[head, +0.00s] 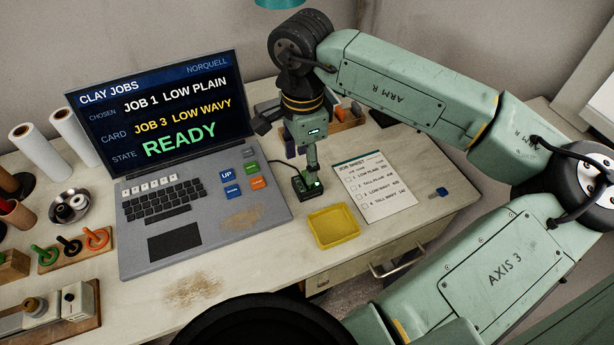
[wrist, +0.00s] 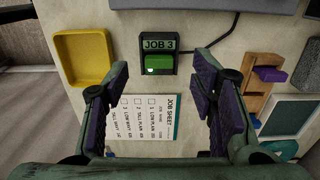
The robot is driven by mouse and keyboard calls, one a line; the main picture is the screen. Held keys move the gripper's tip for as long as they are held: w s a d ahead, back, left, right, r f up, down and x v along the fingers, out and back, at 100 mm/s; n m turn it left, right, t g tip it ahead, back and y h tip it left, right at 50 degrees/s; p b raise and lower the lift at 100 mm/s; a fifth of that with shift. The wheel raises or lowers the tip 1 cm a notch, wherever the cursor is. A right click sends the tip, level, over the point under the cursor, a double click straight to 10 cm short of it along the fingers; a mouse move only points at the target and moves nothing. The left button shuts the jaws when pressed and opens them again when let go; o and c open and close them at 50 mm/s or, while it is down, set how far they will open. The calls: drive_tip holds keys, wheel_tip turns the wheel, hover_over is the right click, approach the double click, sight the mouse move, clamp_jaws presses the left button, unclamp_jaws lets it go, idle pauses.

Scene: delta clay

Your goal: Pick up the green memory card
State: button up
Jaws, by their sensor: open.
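The green memory card (wrist: 158,63) sits in a small dark card reader (wrist: 157,44) whose label reads JOB 3 in the wrist view. In the head view the dark reader (head: 307,190) stands right of the laptop, with a bright green patch (head: 316,184) on it; my gripper partly covers it. My gripper (wrist: 154,73) is open and empty, its purple-padded fingers on either side of the card in the wrist view. In the head view my gripper (head: 311,162) points down above the reader. I cannot tell the exact height gap.
A yellow tray (head: 334,238) lies in front of the reader. The job sheet (head: 388,190) lies flat to its right, and the laptop (head: 172,238) stands left. A black cable (wrist: 210,52) runs from the reader. A wooden rack (wrist: 256,100) stands at right in the wrist view.

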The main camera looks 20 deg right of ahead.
drive_tip(key=shift+d+f+p, duration=0.2)
drive_tip(key=shift+f+p, duration=0.15)
drive_tip(key=shift+f, duration=0.8)
drive_tip(key=shift+d+f+p, duration=0.15)
drive_tip(key=shift+f+p, duration=0.2)
drive_tip(key=shift+f, duration=0.8)
drive_tip(key=c, duration=0.9)
drive_tip(key=shift+r, duration=0.1)
